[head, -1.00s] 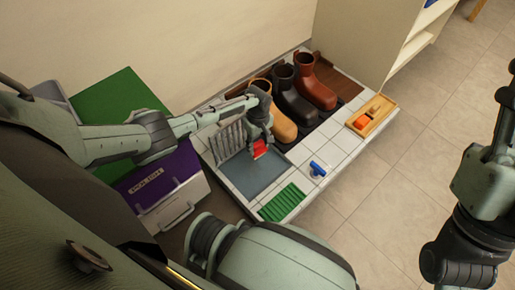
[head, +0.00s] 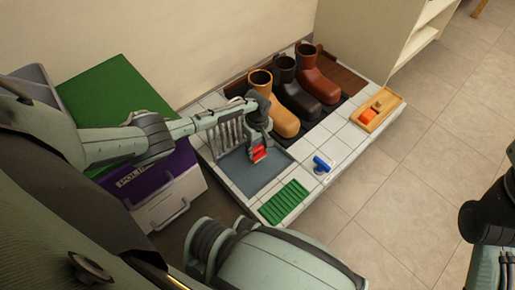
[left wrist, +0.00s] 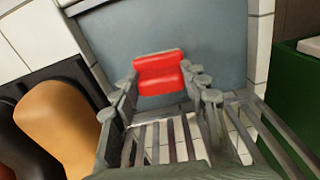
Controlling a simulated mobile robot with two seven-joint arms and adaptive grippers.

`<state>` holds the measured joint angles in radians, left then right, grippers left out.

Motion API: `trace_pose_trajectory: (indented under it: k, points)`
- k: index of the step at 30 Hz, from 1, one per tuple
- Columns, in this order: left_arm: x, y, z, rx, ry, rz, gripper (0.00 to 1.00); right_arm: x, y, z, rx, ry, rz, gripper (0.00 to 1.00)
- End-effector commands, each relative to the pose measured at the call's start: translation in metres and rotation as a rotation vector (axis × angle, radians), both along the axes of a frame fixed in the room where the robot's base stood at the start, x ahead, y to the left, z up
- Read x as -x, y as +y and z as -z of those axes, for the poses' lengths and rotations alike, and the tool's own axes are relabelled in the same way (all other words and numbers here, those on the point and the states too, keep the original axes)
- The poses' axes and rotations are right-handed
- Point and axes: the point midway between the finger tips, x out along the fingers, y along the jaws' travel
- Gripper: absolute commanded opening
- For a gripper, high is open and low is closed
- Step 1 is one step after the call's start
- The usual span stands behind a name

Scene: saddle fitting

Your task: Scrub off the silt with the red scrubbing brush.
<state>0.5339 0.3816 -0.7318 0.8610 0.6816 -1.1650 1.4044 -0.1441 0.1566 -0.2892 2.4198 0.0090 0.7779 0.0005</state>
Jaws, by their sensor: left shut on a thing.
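My left gripper (head: 257,147) is shut on the red scrubbing brush (head: 259,154) and holds it over the grey basin or panel (head: 252,178) at the front left of the tiled platform. The left wrist view shows the red brush (left wrist: 160,73) between the fingertips of my left gripper (left wrist: 158,90), in front of the grey surface (left wrist: 165,35). I cannot tell whether the brush touches it. No silt can be made out clearly. My right arm shows at the right edge, but its gripper is out of view.
Tan (head: 285,122), black (head: 308,105) and brown (head: 322,88) boots stand behind on a dark mat. A green ribbed pad (head: 284,202), a blue-handled tool (head: 321,164) and a wooden tray (head: 377,110) lie on the white tiles. A purple-and-white box (head: 160,185) stands left.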

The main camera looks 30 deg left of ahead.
Motion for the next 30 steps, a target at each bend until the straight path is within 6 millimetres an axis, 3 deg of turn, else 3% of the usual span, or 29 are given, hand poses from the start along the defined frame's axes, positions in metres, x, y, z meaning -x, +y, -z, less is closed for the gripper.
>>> trace_pose_trajectory:
  k: [30]
  points:
    - [-0.0003,-0.0003,0.0094,0.0,-0.001,0.0,0.14,-0.0001,0.0002,0.006,0.002,-0.002,0.001,0.5]
